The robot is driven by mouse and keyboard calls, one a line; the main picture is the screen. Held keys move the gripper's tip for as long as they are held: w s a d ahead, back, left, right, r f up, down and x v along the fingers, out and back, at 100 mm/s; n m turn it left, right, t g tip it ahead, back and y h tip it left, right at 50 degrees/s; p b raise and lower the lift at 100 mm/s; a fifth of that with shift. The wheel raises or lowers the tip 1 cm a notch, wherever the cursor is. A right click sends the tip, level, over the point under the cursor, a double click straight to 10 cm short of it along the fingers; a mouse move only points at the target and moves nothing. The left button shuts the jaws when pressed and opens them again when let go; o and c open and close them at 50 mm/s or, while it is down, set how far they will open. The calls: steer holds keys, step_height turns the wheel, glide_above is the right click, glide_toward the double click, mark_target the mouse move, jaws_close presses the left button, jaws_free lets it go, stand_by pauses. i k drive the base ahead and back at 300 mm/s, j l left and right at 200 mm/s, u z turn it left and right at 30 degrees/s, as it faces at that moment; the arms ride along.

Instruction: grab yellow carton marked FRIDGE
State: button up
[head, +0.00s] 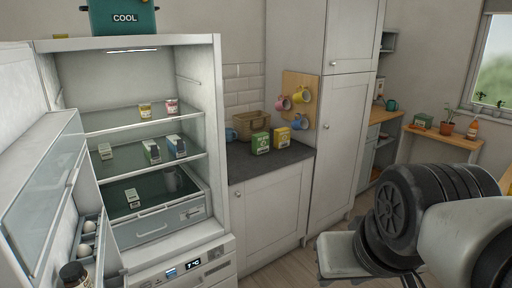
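A small yellow carton (282,138) stands upright on the dark slate worktop (290,154), right of the open fridge. It has a pale label with markings too small to read. A green carton (260,143) with a pale label stands close on its left. Part of my arm shows at the lower right, well to the right of and nearer than the cartons. My gripper's fingers do not show.
The open fridge (218,130) on the left holds several small cartons and jars on its shelves; its door (35,170) swings toward me. A tall cabinet (343,150) bounds the worktop's right.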

mark_target(286, 132)
steer(key=i+l+u, duration=0.15)
steer(key=i+l, duration=0.65)
steer(key=i+l+u, duration=0.35)
steer(key=i+l, duration=0.15)
steer(key=i, duration=0.3)
steer(key=i+l+u, duration=0.3)
steer(key=i+l, duration=0.45)
steer(key=i+l+u, duration=0.35)
steer(key=i+l, duration=0.3)
steer(key=l, duration=0.2)
